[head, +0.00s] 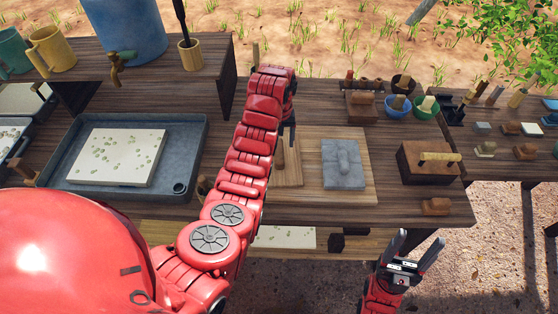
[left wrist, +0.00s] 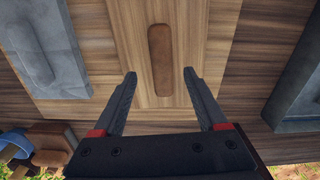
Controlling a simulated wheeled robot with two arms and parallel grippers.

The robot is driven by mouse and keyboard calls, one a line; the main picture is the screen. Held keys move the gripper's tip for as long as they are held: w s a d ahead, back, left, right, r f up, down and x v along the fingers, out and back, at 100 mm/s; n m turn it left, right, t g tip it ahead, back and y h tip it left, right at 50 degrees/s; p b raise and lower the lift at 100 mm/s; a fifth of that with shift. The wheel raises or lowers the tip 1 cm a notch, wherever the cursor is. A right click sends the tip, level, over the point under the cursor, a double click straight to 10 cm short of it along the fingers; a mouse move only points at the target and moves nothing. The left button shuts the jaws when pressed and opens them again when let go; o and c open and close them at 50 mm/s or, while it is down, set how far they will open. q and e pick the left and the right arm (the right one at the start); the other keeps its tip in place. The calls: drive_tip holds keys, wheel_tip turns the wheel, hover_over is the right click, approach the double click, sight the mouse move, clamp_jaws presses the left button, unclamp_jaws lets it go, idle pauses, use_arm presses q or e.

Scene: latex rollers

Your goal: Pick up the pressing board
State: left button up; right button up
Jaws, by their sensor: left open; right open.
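The wooden pressing board (head: 290,176) lies flat on a larger light wooden base, partly hidden behind my left arm in the head view. In the left wrist view the board (left wrist: 195,30) carries a long rounded brown handle (left wrist: 160,58). My left gripper (head: 288,136) is over the board. In the left wrist view its open fingers (left wrist: 159,76) stand either side of the handle's near end, with nothing between them. Whether they are level with the handle is unclear. My right gripper (head: 421,238) is open and empty, in front of the table's front edge.
A grey slab with a handle (head: 343,165) lies to the board's right. A grey tray (head: 200,135) with a speckled white sheet is at left. A wooden box (head: 412,174) and small bowls (head: 398,107) stand at right.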

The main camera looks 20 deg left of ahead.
sight(279, 150)
use_arm(q)
drive_tip(key=shift+f+p, duration=0.35)
drive_tip(key=shift+p, duration=0.15)
wheel_tip(279, 150, down, 3)
drive_tip(key=shift+s+a+f+p, duration=0.15)
drive_tip(key=shift+p, duration=0.75)
drive_tip(key=shift+f, duration=0.55)
clamp_jaws()
